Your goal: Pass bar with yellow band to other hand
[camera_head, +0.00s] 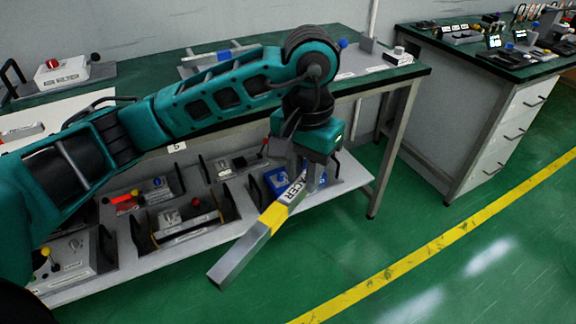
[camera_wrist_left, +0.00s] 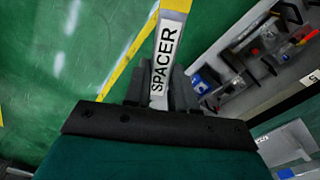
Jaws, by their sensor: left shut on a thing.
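The bar with the yellow band is a grey square bar (camera_head: 241,254) with a yellow band (camera_head: 273,216) and a white label. In the left wrist view the label on the bar (camera_wrist_left: 165,50) reads "SPACER", with the yellow band at the top edge. My left gripper (camera_head: 304,180) is shut on the labelled end of the bar. It holds the bar tilted, its free end pointing down and left in the head view, in front of the bench's lower shelf. The gripper fingers also show in the left wrist view (camera_wrist_left: 160,88). My right gripper is not in view.
A green-topped bench (camera_head: 390,80) has a lower shelf (camera_head: 346,180) holding several grey devices and a blue box (camera_head: 283,184). A second bench with drawers (camera_head: 505,140) stands at right. Green floor (camera_head: 400,240) with a yellow line (camera_head: 455,231) is clear.

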